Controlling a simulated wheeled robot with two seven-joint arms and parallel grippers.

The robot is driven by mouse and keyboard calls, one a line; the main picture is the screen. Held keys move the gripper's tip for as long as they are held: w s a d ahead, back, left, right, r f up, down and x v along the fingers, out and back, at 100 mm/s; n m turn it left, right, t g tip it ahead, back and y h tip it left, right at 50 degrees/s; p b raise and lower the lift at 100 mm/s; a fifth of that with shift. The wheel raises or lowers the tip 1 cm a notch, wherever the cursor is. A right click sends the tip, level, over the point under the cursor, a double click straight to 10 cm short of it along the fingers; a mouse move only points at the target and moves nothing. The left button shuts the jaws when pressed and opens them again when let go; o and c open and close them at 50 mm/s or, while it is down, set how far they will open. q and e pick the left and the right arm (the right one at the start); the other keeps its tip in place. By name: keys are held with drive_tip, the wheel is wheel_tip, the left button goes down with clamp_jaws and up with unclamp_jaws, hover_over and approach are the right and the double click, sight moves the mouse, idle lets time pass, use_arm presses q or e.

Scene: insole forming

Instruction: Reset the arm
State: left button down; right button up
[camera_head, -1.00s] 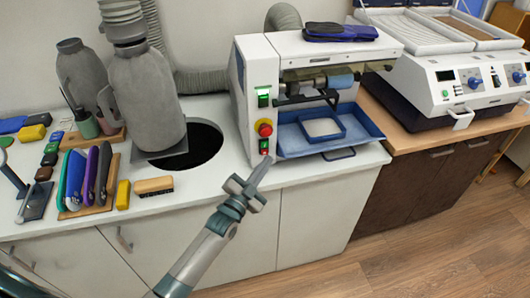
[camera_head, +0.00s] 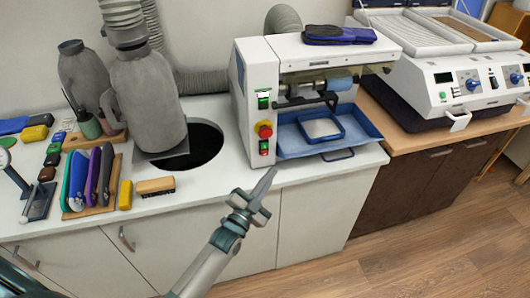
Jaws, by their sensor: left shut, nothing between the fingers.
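My left gripper (camera_head: 264,186) is shut and empty. Its fingers point up and to the right, in front of the white machine (camera_head: 260,110) and near the counter's front edge. The machine has a green switch, a red and yellow knob and a lit button on its front. Dark blue insoles (camera_head: 338,36) lie on top of the machine. My right gripper does not show.
A grey dust bag (camera_head: 148,105) stands beside a round black hole (camera_head: 207,143) in the white counter. A rack of insoles (camera_head: 92,180), a brush (camera_head: 156,186) and a yellow block (camera_head: 125,195) lie at left. A heating press (camera_head: 450,80) stands at right. The floor in front is clear.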

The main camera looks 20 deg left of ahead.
use_arm(q)
drive_tip(key=shift+f, duration=0.1)
idle(0.7)
drive_tip(key=s+a+f+n+g+y+b, duration=0.1)
drive_tip(key=s+f+g, duration=0.35)
drive_tip(key=f, duration=0.85)
drive_tip(key=s+a+f+n+g+b, duration=0.1)
drive_tip(key=s+f+b, duration=0.1)
drive_tip(key=s+f, duration=0.8)
drive_tip(key=s+f+n+g+y+b, duration=0.1)
drive_tip(key=s+f+n+g, duration=0.15)
drive_tip(key=f, duration=1.35)
drive_tip(key=s+a+f+n+g+y+b, duration=0.1)
drive_tip(key=s+f+g, duration=0.2)
drive_tip(key=s+f, duration=0.6)
drive_tip(key=s+a+f+g+b, duration=0.1)
drive_tip(key=s+a+f+g, duration=0.15)
drive_tip(key=s+f, duration=0.75)
drive_tip(key=s+f+n+g, duration=0.1)
drive_tip(key=s+f+g, duration=0.1)
drive_tip(key=s, duration=0.8)
drive_tip(key=s+a+f+g+b, duration=0.1)
drive_tip(key=s+f+g, duration=0.1)
drive_tip(key=s, duration=0.9)
drive_tip(key=shift+s+f+n+g+y, duration=0.2)
drive_tip(key=shift+f+n+g+y, duration=0.1)
drive_tip(key=shift+n+g+y, duration=0.1)
